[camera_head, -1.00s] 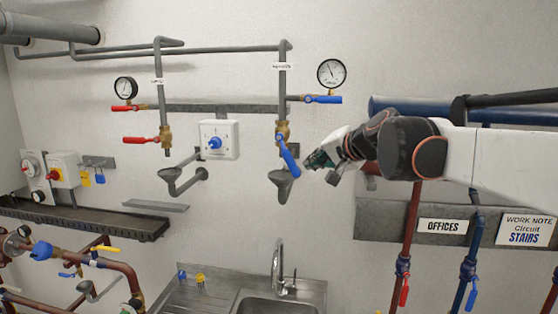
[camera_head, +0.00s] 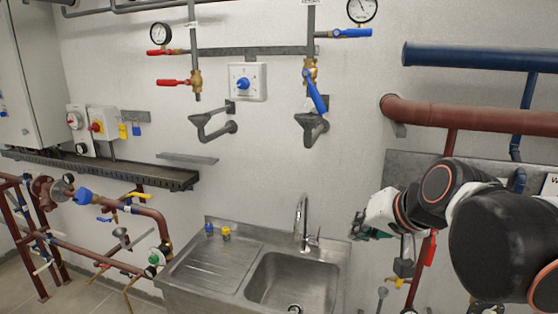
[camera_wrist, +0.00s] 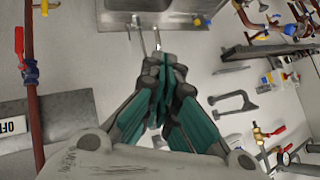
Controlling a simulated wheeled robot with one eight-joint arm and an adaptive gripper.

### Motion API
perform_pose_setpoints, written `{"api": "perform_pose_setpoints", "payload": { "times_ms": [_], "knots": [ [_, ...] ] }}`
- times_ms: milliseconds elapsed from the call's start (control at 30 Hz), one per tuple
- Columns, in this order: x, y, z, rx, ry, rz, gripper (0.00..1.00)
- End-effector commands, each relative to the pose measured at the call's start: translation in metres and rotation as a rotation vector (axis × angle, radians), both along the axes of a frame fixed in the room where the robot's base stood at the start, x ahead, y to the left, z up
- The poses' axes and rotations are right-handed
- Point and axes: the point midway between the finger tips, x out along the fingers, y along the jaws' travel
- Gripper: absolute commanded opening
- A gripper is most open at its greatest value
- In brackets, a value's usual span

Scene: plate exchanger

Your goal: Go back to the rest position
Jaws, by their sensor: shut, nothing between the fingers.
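My gripper (camera_head: 362,229) is at the right of the head view, to the right of the sink's faucet and in front of the wall. My arm reaches in from the right edge. In the wrist view my gripper (camera_wrist: 164,64) shows its green and grey fingers closed together with nothing between them. It is apart from the valves and pipes.
A steel sink (camera_head: 215,270) with a faucet (camera_head: 302,222) stands below centre. Blue-handled (camera_head: 315,92) and red-handled (camera_head: 173,83) valves are on the wall above. A red pipe (camera_head: 480,117) and a blue pipe (camera_head: 480,56) run at the right. Pipework fills the lower left.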

Motion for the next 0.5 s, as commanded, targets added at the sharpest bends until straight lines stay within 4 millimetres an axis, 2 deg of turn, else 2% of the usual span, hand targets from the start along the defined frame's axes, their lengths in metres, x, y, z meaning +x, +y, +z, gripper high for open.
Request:
{"api": "perform_pose_setpoints", "payload": {
  "times_ms": [33,100,400,500],
  "knots": [
    [-0.015,-0.001,-0.038,-0.035,0.011,0.015,0.0],
    [-0.034,-0.003,-0.072,-0.086,0.029,0.034,0.0],
    [-0.108,-0.021,-0.213,-0.296,0.1,0.107,0.0],
    [-0.126,-0.027,-0.247,-0.351,0.121,0.123,0.0]
  ]
}}
